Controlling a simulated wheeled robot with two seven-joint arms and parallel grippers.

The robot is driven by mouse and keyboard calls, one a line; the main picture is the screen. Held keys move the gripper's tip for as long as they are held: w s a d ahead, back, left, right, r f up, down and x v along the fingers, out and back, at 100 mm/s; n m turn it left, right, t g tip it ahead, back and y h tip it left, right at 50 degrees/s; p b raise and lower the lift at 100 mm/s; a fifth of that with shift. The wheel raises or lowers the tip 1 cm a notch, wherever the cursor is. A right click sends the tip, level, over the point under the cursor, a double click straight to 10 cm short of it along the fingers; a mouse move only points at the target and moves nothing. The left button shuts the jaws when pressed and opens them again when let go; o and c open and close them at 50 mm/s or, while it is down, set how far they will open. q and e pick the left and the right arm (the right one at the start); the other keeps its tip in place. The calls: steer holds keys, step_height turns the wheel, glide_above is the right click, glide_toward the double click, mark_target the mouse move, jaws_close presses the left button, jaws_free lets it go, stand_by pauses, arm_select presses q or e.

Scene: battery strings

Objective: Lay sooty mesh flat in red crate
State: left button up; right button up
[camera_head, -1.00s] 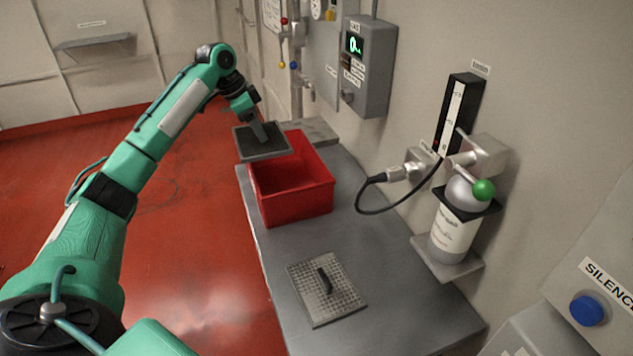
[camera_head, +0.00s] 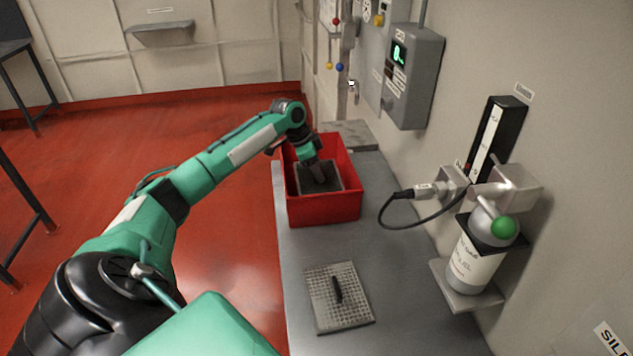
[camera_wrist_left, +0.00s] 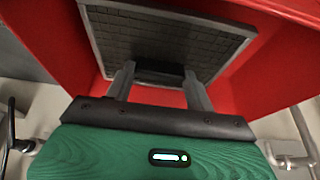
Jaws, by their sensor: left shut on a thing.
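The sooty mesh (camera_head: 333,183) is a dark square panel with a paler frame. It is inside the red crate (camera_head: 325,211), near the crate's middle, and looks roughly level. My left gripper (camera_head: 319,180) reaches down into the crate and is shut on the mesh's handle. In the left wrist view the mesh (camera_wrist_left: 160,45) lies beyond the fingers (camera_wrist_left: 158,78), with red crate walls (camera_wrist_left: 40,30) around it. I cannot tell whether the mesh touches the crate floor. My right gripper is not in view.
A lighter mesh panel with a dark handle (camera_head: 350,309) lies on the grey bench (camera_head: 400,335) in front of the crate. A gas bottle (camera_head: 470,262) on a wall bracket and a hanging black cable (camera_head: 420,225) are at the right. A grey control box (camera_head: 413,75) is on the wall.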

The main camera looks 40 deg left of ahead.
mark_target(312, 177)
arm_select(q)
step_height(312, 177, down, 2)
steer(key=shift+f, duration=0.1)
step_height(312, 177, down, 4)
steer(key=shift+p, duration=0.5)
steer(key=o, duration=1.3)
steer(key=shift+s+a+r, duration=0.1)
steer(key=shift+r, duration=0.1)
steer(key=b+v, duration=0.2)
steer(key=v, duration=0.9)
steer(key=shift+s+r, duration=0.1)
steer(key=shift+r, duration=0.1)
